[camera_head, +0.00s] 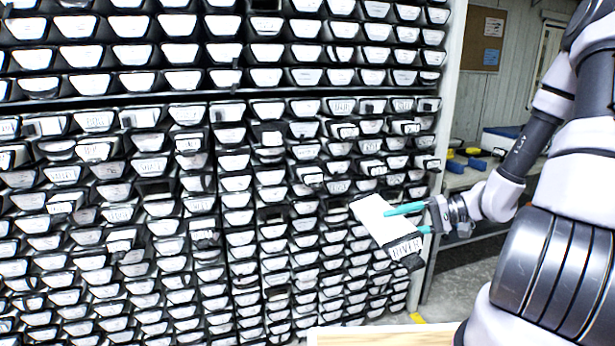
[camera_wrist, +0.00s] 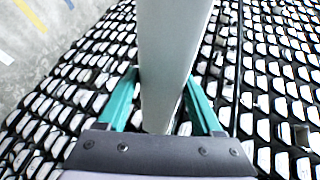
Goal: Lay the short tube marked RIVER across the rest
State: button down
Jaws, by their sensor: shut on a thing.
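The short tube (camera_head: 377,221) is white with a dark end cap that reads RIVER. It is held in the air in front of the rack, tilted, with the marked end low and toward the camera. My gripper (camera_head: 406,219) has teal fingers and is shut on the tube from the right side. In the wrist view the tube (camera_wrist: 172,60) is a pale grey shape running up between the two teal fingers of my gripper (camera_wrist: 160,105). I cannot make out the rest in either view.
A tall rack (camera_head: 225,160) of many dark slots with white-labelled ends fills the left and middle. A bench (camera_head: 465,178) with yellow and blue items stands behind my arm at the right. A pale wooden surface (camera_head: 385,336) shows at the bottom edge. Grey floor lies right of the rack.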

jog(key=w+d+r+m+t+h, duration=0.3)
jog(key=w+r+m+t+h, duration=0.2)
jog(key=w, duration=0.4)
jog(key=w+d+r+m+t+h, duration=0.3)
jog(key=w+r+m+t+h, duration=0.1)
jog(key=w+m, duration=0.3)
jog(key=shift+w+r+t+h, duration=0.5)
jog(key=shift+w+t, duration=0.4)
jog(key=shift+w, duration=0.5)
jog(key=shift+d+r, duration=0.1)
